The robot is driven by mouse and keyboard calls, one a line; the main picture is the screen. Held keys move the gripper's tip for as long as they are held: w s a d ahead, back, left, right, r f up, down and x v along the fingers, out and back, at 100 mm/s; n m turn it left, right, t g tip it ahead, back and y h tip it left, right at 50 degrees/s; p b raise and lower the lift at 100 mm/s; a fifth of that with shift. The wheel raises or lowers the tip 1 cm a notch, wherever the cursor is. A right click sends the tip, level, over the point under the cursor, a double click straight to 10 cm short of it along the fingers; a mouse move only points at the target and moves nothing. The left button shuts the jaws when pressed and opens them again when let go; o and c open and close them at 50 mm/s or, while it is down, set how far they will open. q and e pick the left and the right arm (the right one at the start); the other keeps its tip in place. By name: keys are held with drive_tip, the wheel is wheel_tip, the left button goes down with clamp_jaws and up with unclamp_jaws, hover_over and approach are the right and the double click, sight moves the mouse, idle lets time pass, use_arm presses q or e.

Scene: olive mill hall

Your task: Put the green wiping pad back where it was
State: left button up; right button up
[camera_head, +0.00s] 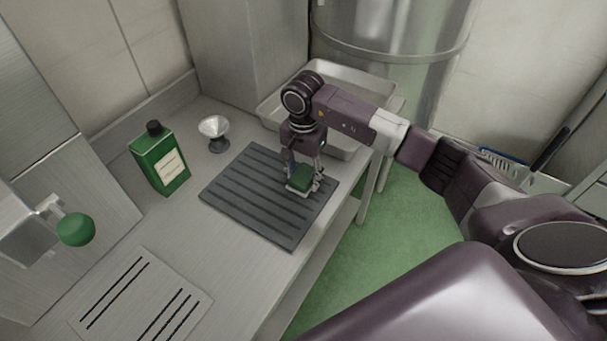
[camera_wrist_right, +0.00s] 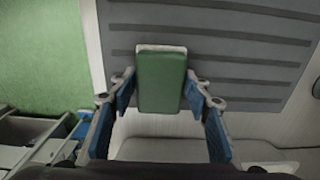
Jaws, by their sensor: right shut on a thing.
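The green wiping pad (camera_head: 300,178) has a green top and a pale lower layer. It is between the fingers of my right gripper (camera_head: 304,174), which is shut on it and points down. The pad is over the right part of the dark ribbed mat (camera_head: 245,190); I cannot tell whether it touches the mat. In the right wrist view the pad (camera_wrist_right: 161,82) shows between the two blue-lined fingers (camera_wrist_right: 165,120), with the mat (camera_wrist_right: 235,50) behind it. My left gripper is in neither view.
A green bottle (camera_head: 160,160) and a small metal funnel-shaped cup (camera_head: 214,128) stand left of the mat. A metal tray (camera_head: 345,75) lies behind my right gripper. A slotted plate (camera_head: 140,300) is at front left, a green knob (camera_head: 76,230) at far left. The counter between is bare.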

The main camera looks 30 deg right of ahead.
sight(304, 175)
drive_tip(key=o, duration=0.6)
drive_tip(key=shift+f, duration=0.15)
drive_tip(key=o, duration=0.5)
drive_tip(key=shift+r, duration=0.25)
drive_tip(key=shift+w+r, duration=0.1)
drive_tip(key=shift+r, duration=0.2)
wheel_tip(304, 175, up, 11)
drive_tip(key=b, duration=0.3)
drive_tip(key=shift+r, duration=0.15)
drive_tip(key=shift+s, duration=0.2)
